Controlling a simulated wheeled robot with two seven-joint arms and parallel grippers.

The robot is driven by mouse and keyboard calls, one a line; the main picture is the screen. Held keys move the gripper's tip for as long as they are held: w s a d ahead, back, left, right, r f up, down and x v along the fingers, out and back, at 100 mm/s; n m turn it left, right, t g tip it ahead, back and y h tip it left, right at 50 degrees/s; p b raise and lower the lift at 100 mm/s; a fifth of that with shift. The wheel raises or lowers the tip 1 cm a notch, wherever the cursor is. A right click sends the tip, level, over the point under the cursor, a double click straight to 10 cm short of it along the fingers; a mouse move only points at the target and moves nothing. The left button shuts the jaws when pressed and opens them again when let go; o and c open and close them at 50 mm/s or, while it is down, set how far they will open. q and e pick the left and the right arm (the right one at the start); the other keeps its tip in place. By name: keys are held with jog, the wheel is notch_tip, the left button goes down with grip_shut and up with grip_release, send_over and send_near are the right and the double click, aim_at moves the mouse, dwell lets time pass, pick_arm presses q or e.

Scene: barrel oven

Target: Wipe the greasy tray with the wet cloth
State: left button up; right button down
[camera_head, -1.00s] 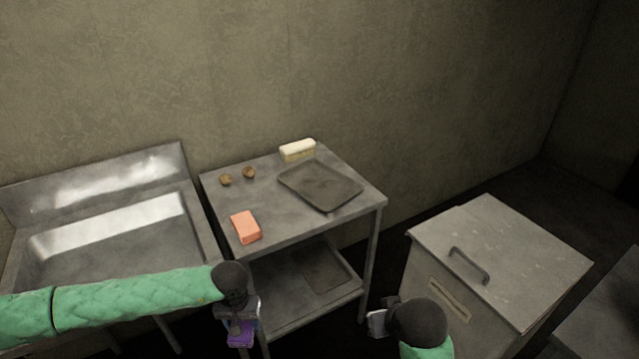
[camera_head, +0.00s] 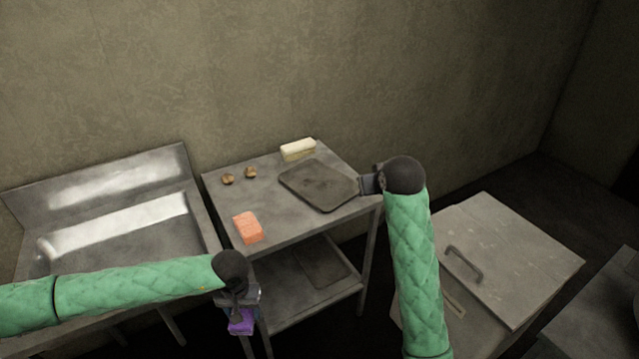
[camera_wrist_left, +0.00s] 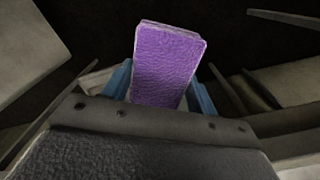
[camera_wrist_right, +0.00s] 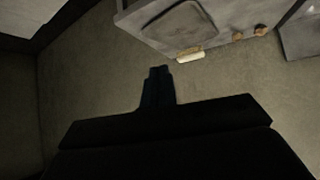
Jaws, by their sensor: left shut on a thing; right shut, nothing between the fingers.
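The greasy tray (camera_head: 318,184) is dark and flat and lies on the metal table top; it also shows in the right wrist view (camera_wrist_right: 180,24). My left gripper (camera_head: 241,312) is shut on a purple cloth-like block (camera_head: 241,326), low in front of the table. The purple block fills the middle of the left wrist view (camera_wrist_left: 168,65), between blue fingers. My right gripper (camera_head: 368,184) is shut and empty at the tray's right edge in the head view. I cannot tell if it touches the tray. Its dark fingers show in the right wrist view (camera_wrist_right: 158,88).
An orange sponge-like block (camera_head: 247,228) lies at the table's front left. A cream block (camera_head: 298,149) and two small brown things (camera_head: 228,180) sit at the back. A metal sink (camera_head: 120,235) stands left. A lidded metal box (camera_head: 500,255) stands right. The table (camera_head: 300,222) has a lower shelf.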

pick_arm(q)
notch_tip(320, 180, up, 3)
jog(key=p, duration=0.2)
jog(key=shift+r+p, duration=0.1)
jog(key=shift+p, duration=0.3)
jog(key=shift+r+p, duration=0.75)
pick_arm(e)
jog(key=w+r+g, duration=0.1)
jog(key=w+r, duration=0.5)
jog(key=w, duration=0.6)
jog(key=w+r+g, duration=0.1)
jog(key=w+r, duration=0.6)
jog(key=w, duration=0.6)
pick_arm(q)
jog(key=shift+r, duration=0.1)
pick_arm(e)
jog(key=w+f+g, duration=0.1)
jog(key=f, duration=0.7)
jog(key=w+f+n+g, duration=0.1)
jog(key=f+g, duration=0.1)
jog(key=f, duration=0.6)
jog(key=w+f+n+g, duration=0.1)
jog(key=f, duration=0.8)
jog(key=shift+w+d+g, duration=0.15)
jog(key=shift+g, duration=0.15)
jog(key=shift+w+f+n, duration=0.1)
jog(key=shift+w+n, duration=0.05)
jog(key=shift+n, duration=0.45)
jog(key=shift+f, duration=0.1)
